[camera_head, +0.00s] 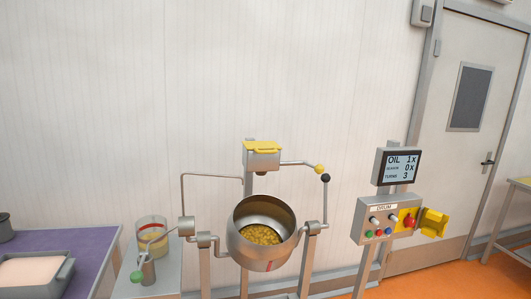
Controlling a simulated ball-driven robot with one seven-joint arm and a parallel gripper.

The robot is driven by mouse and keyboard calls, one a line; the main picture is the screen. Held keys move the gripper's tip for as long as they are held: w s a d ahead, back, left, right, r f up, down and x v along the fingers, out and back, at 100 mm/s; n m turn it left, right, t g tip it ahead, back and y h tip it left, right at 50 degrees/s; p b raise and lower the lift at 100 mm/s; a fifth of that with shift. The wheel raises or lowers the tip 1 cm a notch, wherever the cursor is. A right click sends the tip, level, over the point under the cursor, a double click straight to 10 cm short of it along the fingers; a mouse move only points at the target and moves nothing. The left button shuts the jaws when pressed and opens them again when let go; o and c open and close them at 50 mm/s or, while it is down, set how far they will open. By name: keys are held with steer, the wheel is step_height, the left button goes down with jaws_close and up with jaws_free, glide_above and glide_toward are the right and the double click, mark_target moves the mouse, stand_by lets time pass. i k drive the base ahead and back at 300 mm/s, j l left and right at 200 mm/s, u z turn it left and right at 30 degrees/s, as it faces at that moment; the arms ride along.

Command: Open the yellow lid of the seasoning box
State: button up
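The seasoning box (262,160) is a small grey metal box mounted above the drum, near the middle of the view. Its yellow lid (262,147) lies flat across the top and looks closed.
Below the box, a steel drum (240,216) holds yellowish pieces. A black-knobbed crank (325,179) stands at its right. A control panel (384,217) and screen (402,166) stand further right. A clear oil container (152,230) and purple-topped table (88,245) are left.

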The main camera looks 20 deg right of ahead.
mark_target(259, 147)
steer(key=i+l+u, duration=0.25)
steer(key=i+l, duration=0.6)
steer(key=i+l+u, duration=0.3)
steer(key=i+l, duration=0.7)
